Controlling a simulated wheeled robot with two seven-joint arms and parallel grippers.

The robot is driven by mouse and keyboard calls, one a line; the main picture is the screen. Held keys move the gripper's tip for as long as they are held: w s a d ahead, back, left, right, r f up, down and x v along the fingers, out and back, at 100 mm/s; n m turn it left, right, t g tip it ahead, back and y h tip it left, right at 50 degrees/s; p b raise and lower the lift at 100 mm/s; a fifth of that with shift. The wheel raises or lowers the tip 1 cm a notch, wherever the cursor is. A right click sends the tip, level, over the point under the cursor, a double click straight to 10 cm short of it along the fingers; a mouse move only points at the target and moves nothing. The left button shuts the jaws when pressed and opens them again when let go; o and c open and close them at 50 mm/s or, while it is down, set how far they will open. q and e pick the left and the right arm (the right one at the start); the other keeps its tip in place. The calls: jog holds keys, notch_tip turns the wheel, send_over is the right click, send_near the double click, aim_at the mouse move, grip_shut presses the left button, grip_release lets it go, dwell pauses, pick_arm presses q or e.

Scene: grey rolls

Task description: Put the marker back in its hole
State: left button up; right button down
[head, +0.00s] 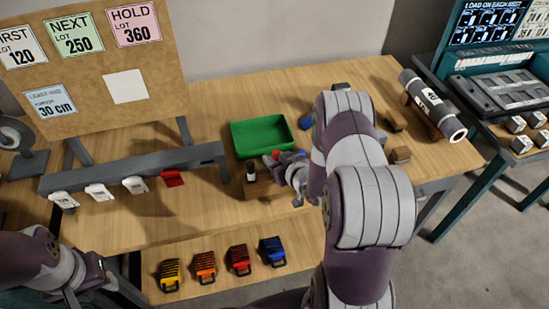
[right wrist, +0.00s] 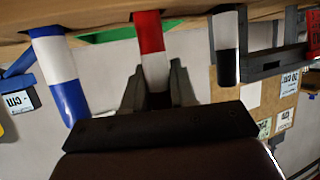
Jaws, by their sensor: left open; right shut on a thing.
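A wooden block (head: 262,187) stands on the table in front of the green tray. A black and white marker (head: 250,172) stands upright at its left end and also shows in the right wrist view (right wrist: 226,50). My right gripper (head: 290,168) is at the block, shut on a red and white marker (right wrist: 150,45). The red marker's far end is close to the wood; I cannot tell whether it sits in a hole. A blue and white marker (right wrist: 60,75) stands on the other side of it. My left gripper (head: 72,289) is open and empty at the lower left.
The green tray (head: 262,136) lies behind the block. A grey rail (head: 135,168) with white and red tags is at left, below a notice board (head: 100,65). Several coloured clips lie along the front shelf (head: 220,270). A dark cylinder (head: 433,105) rests at the right.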

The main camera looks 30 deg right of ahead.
jog(key=shift+f+b, duration=0.9)
jog(key=shift+f, duration=0.25)
jog(key=c, duration=0.8)
grip_release()
jog(key=v, duration=1.2)
jog(key=shift+s+r, duration=0.2)
jog(key=shift+s, duration=0.15)
